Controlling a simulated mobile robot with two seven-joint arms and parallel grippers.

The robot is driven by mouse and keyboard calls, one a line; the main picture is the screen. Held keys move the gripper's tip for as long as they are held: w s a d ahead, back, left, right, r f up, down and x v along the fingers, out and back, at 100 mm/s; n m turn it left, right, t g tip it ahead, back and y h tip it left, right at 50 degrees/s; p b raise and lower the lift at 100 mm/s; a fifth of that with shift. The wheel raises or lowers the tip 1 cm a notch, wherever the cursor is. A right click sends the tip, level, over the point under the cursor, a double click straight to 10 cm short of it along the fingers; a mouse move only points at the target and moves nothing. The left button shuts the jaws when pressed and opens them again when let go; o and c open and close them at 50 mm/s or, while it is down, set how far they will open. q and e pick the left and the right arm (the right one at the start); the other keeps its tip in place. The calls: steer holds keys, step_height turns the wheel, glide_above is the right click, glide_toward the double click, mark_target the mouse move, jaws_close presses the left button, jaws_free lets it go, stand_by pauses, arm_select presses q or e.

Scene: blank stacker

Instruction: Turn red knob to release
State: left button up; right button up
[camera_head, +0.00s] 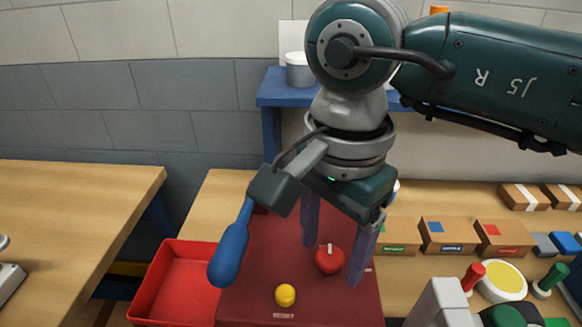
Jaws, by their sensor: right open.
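The red knob (329,260) sits on a dark red panel (258,262) in the lower middle of the head view. It is round, with a small pale mark on top. My right gripper (332,264) points down over the panel with its two purple fingers apart. In the picture the knob shows between the fingertips. I cannot tell how far the fingertips are above the panel or whether they touch the knob. My left gripper is not in view.
A yellow button (285,295) is on the same panel, below left of the knob. A red tray (176,285) lies left. Small boxes (449,236) and a yellow disc (502,281) stand right.

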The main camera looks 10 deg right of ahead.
jaws_close()
stand_by(0.6)
